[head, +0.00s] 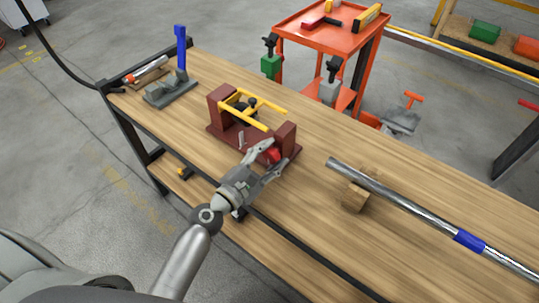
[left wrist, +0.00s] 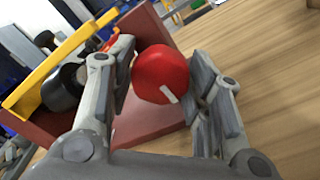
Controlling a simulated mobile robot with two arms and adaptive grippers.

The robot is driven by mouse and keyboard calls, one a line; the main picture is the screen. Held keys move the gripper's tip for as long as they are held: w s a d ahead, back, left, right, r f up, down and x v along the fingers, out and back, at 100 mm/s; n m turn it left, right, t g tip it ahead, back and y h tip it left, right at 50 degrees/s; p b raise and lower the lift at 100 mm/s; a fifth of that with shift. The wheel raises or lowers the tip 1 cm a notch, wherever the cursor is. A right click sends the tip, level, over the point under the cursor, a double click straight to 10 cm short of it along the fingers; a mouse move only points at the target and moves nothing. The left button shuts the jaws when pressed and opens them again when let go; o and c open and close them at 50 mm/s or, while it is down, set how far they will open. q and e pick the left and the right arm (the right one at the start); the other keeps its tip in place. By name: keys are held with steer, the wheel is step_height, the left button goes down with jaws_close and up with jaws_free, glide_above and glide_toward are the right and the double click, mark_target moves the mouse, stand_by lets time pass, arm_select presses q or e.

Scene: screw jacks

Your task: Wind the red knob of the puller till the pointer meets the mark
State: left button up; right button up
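The puller (head: 225,135) is a dark red frame with yellow bars and a black part, on the wooden bench. Its red knob (head: 274,155) is at the near right end. In the left wrist view the knob (left wrist: 160,74) is round, with a white stripe on its face slanting down to the right. My left gripper (head: 268,158) has one finger on each side of the knob; in the wrist view (left wrist: 161,80) both pads appear to touch it. The pointer and mark cannot be made out. My right gripper is not in view.
A grey vise-like tool with a blue handle (head: 181,48) stands at the bench's far left. A long metal pipe (head: 400,202) with a blue band rests on a wooden block (head: 355,197) to the right. An orange cart (head: 340,40) stands behind. Bare bench top lies between puller and pipe.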

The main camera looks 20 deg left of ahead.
arm_select(q)
steer(key=shift+o, duration=1)
steer(key=v, duration=1.2)
